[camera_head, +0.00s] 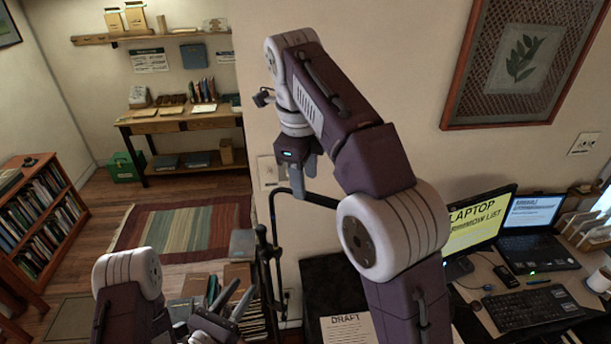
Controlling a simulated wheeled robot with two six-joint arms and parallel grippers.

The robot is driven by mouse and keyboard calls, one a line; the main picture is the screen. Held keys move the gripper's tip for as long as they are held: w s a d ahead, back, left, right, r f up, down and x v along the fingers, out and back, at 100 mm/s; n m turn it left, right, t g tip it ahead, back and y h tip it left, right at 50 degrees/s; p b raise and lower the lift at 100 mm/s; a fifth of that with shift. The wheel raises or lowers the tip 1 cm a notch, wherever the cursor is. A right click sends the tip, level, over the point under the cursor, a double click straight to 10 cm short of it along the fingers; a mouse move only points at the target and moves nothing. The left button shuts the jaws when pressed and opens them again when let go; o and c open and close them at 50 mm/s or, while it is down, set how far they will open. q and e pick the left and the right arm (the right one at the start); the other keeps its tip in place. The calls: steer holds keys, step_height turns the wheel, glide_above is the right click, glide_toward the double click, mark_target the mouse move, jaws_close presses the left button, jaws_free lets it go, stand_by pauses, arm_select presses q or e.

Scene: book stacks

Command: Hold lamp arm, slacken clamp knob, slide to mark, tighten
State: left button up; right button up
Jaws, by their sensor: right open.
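A thin black lamp arm (308,196) runs right from the top of a black upright post (274,235) near the middle. Its right end is hidden behind my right arm. A small dark part (262,233) sits on the post's left side; I cannot tell if it is the clamp knob. No slide mark can be made out. My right gripper (300,177) points down just above the lamp arm, open; I see no contact. My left gripper (244,288) is low in the view, left of the post, with its two fingers apart and nothing visible between them.
A desk at right holds a laptop (532,228), a yellow-screen monitor (478,222) and a keyboard (516,308). A sheet marked DRAFT (347,328) lies below the lamp. A bookcase (38,222) and striped rug (183,225) are further left.

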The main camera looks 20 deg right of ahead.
mark_target(308, 194)
steer(key=shift+s, duration=0.1)
steer(key=shift+s+d, duration=0.1)
steer(key=shift+s, duration=0.05)
steer(key=shift+s+d+f, duration=0.1)
steer(key=shift+f, duration=0.25)
steer(key=f, duration=0.2)
steer(key=w+f, duration=0.1)
steer(key=f, duration=0.1)
steer(key=d+f, duration=0.1)
steer(key=f, duration=0.2)
steer(key=shift+w+f, duration=0.1)
steer(key=shift+w, duration=0.2)
arm_select(q)
steer(key=shift+s+r, duration=0.1)
steer(key=shift+s, duration=0.15)
arm_select(e)
steer(key=shift+f, duration=0.45)
jaws_close()
steer(key=shift+r, duration=0.1)
